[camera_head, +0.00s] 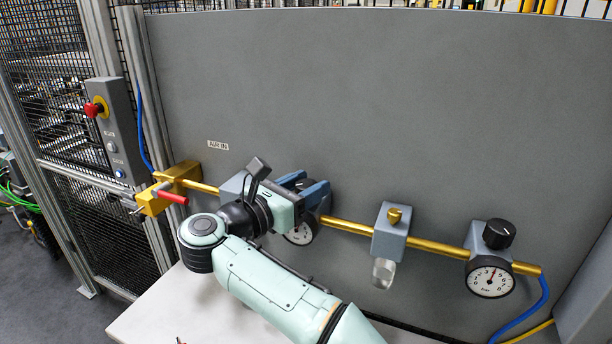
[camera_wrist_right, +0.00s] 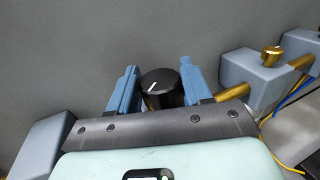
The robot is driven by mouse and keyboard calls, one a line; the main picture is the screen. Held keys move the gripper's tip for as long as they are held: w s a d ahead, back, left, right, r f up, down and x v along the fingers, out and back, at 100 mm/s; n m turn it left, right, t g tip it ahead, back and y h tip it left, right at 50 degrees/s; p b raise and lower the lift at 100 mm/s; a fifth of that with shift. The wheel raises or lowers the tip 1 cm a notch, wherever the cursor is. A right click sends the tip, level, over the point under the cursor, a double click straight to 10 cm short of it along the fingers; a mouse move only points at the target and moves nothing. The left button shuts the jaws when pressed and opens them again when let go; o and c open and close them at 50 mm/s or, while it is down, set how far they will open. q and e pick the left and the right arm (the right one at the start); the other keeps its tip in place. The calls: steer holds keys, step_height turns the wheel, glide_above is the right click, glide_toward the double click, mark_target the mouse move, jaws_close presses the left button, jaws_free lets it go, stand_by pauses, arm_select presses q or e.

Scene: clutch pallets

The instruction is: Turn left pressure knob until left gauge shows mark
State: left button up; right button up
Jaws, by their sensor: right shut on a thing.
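The left pressure knob (camera_wrist_right: 160,88) is black with a white pointer line and sits between the blue fingers of my right gripper (camera_wrist_right: 153,88) in the wrist view. In the head view my right gripper (camera_head: 306,190) is at the left regulator, shut on that knob, whose top edge just shows between the fingers. The left gauge (camera_head: 299,234) hangs below, partly hidden by my gripper and arm; its needle and mark cannot be read. My left gripper is not in view.
A brass pipe (camera_head: 345,226) runs along the grey panel (camera_head: 400,100). A grey block with a brass fitting (camera_head: 390,232) and the right knob (camera_head: 498,234) with its gauge (camera_head: 490,277) are to the right. A red-handled valve (camera_head: 172,197) and emergency-stop box (camera_head: 115,130) are left.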

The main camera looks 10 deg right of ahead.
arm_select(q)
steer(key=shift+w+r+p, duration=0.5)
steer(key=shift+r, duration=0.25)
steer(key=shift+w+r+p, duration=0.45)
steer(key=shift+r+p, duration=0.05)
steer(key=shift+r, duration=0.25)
arm_select(e)
steer(key=shift+m+g+h, duration=1)
steer(key=shift+m+g, duration=0.3)
steer(key=shift+g, duration=0.4)
steer(key=o, duration=0.9)
steer(key=shift+o, duration=0.2)
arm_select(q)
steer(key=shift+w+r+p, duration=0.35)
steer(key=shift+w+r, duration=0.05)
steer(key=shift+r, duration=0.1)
arm_select(e)
steer(key=v, duration=1.3)
steer(key=shift+a, duration=0.15)
